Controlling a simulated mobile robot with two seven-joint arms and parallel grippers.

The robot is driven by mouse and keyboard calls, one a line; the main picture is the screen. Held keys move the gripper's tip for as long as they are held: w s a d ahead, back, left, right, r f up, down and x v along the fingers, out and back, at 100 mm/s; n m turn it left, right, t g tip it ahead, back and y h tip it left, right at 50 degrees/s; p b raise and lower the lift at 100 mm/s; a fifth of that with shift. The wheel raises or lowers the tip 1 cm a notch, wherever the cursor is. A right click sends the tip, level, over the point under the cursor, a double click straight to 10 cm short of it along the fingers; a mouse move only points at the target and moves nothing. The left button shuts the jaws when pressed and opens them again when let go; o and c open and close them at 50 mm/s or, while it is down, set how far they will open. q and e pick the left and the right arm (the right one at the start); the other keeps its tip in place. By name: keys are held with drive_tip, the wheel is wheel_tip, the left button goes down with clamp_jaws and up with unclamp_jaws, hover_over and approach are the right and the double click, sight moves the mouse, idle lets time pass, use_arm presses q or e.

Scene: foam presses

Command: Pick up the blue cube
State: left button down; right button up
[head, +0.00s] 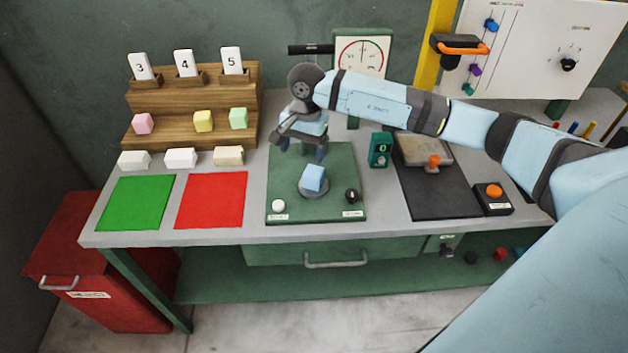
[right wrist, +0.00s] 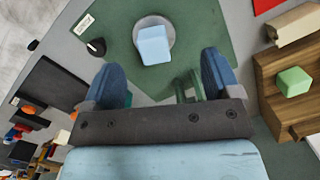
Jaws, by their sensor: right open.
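The blue cube (head: 314,178) sits on a round grey plate (head: 313,190) in the middle of the green press base (head: 290,200). In the right wrist view the blue cube (right wrist: 155,46) shows ahead of the fingers, apart from them. My right gripper (head: 302,148) is over the back part of the green base, behind the cube and above it. Its two blue fingers are spread with nothing between them, and they also show in the right wrist view (right wrist: 164,80). My left gripper is in neither view.
A wooden rack (head: 190,108) with pink, yellow and green cubes stands at the left. A green pad (head: 136,203) and a red pad (head: 211,200) lie in front. A dial gauge (head: 361,55) stands behind. A black mat (head: 437,188) with a second press is at the right.

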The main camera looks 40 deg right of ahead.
sight(313, 173)
drive_tip(key=shift+h, duration=0.6)
drive_tip(key=f, duration=0.2)
drive_tip(key=d+f+p, duration=0.1)
drive_tip(key=f, duration=0.2)
drive_tip(key=d+f, duration=0.1)
drive_tip(key=f, duration=0.1)
drive_tip(key=shift+w+d+f, duration=0.15)
drive_tip(key=shift+w+d, duration=0.05)
drive_tip(key=shift+w, duration=0.15)
drive_tip(key=f, duration=0.1)
drive_tip(key=f+p, duration=0.1)
drive_tip(key=f, duration=0.1)
drive_tip(key=f+p, duration=0.1)
drive_tip(key=f, duration=0.1)
drive_tip(key=shift+s+d, duration=0.15)
drive_tip(key=shift+d, duration=0.25)
drive_tip(key=shift+f, duration=0.2)
drive_tip(key=c, duration=1.1)
drive_tip(key=shift+r, duration=0.1)
